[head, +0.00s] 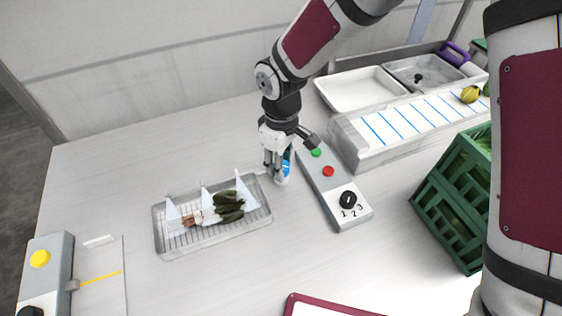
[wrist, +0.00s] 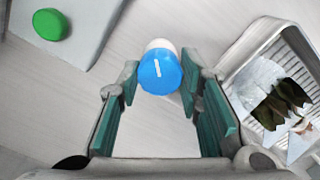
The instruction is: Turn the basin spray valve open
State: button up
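The spray valve appears to be the blue round knob (head: 286,166) on a pale body, standing beside the wire-grid basin (head: 165,245). In the wrist view the blue knob (wrist: 160,72) carries a short white line on its face. My gripper (head: 276,170) points down at the knob. In the wrist view my gripper (wrist: 160,90) is open, with teal-padded fingers on either side of the knob's near part. A gap shows at the left finger; whether the right finger touches is unclear. The gripper partly hides the knob in the head view.
The basin holds dark greens (head: 228,206), a brownish bunch and white dividers. A grey control box (head: 335,190) with green and red buttons and a black numbered dial stands right of the knob. A green crate (head: 455,200) is farther right. The table front is mostly clear.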

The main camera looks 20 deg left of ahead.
jog(key=o, duration=0.4)
notch_tip(320, 180, up, 12)
dwell(0.5)
dwell(0.3)
